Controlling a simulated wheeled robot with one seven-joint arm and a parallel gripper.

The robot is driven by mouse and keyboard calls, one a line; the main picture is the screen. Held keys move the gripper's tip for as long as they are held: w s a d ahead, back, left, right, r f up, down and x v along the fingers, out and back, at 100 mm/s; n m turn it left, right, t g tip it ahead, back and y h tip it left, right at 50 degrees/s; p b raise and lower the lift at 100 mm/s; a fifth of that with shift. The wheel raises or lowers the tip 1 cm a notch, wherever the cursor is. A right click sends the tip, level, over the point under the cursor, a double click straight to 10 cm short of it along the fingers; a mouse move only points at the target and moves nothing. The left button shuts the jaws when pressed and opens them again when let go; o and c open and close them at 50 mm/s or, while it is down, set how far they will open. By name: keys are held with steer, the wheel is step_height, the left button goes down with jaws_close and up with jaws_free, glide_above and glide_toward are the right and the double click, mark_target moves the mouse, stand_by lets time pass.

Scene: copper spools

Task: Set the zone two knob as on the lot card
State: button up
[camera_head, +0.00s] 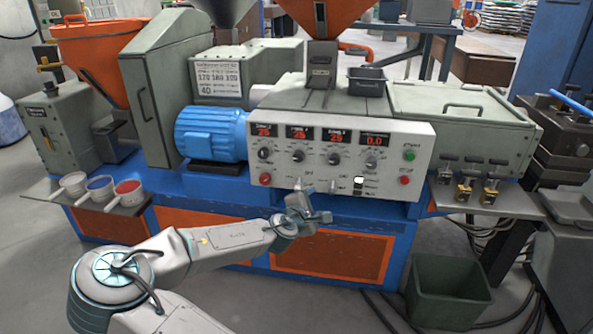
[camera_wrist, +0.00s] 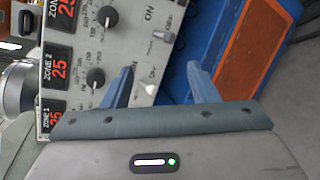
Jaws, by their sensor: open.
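The zone two knob (camera_head: 298,156) is a round black knob under the ZONE 2 display (camera_head: 299,133) on the white control panel (camera_head: 428,150). It also shows in the wrist view (camera_wrist: 95,78), beside the red "25" readout (camera_wrist: 60,68); its pointer setting is too small to read. The lot card (camera_head: 222,77) is a white sheet on the grey housing at the upper left, with a row of numbers that looks like 170, 180 and an unclear third, and 40 below. My gripper (camera_head: 314,202) is open and empty, below and in front of the panel; its fingers (camera_wrist: 161,85) are apart from the knob.
Neighbouring knobs (camera_head: 265,153) (camera_head: 334,159) sit close on either side. A green button (camera_head: 409,155) and red buttons (camera_head: 404,180) share the panel, with small switches along its lower edge. The blue machine base (camera_head: 365,210) lies beneath. A green bin (camera_head: 447,292) stands at the lower right.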

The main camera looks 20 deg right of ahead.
mark_target(297, 158)
steer(key=w+a+r+n+t+b, duration=0.2)
steer(key=w+a+r+n+t, duration=0.3)
steer(key=a+n, duration=0.1)
steer(key=shift+y, duration=0.3)
steer(key=x, duration=1.3)
steer(key=shift+w+d+f+b, duration=0.1)
steer(key=shift+w+b, duration=0.15)
steer(key=shift+b, duration=0.1)
steer(key=c, duration=1)
